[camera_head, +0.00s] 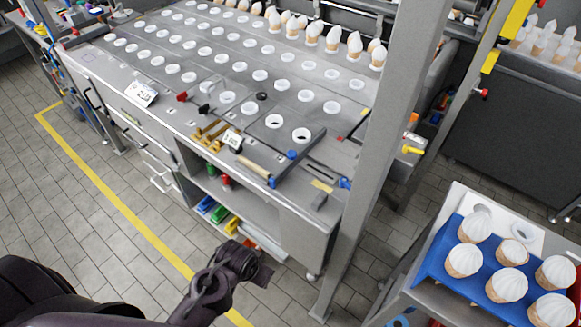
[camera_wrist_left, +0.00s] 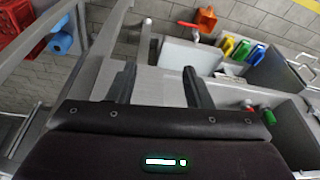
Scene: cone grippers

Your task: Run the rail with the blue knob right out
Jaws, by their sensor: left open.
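Small blue parts show at the front right corner of the steel machine table in the head view. One blue knob (camera_head: 345,183) sits at the right end of a dark slotted strip (camera_head: 322,171). Another blue piece (camera_head: 291,154) sits on the plate beside the cone holes, and a blue tip (camera_head: 272,181) ends a pale bar. They are too small to tell which belongs to the rail. My left gripper (camera_head: 258,270) is below and in front of the table, apart from it. In the left wrist view its two fingers (camera_wrist_left: 163,85) are spread and empty. My right gripper is not in view.
A grey upright post (camera_head: 375,150) stands right of the table corner. A cart with a blue tray (camera_head: 437,262) of topped cones is at lower right. Coloured bins (camera_head: 220,214) sit on the shelf under the table; they also show in the wrist view (camera_wrist_left: 239,50). Floor at left is clear.

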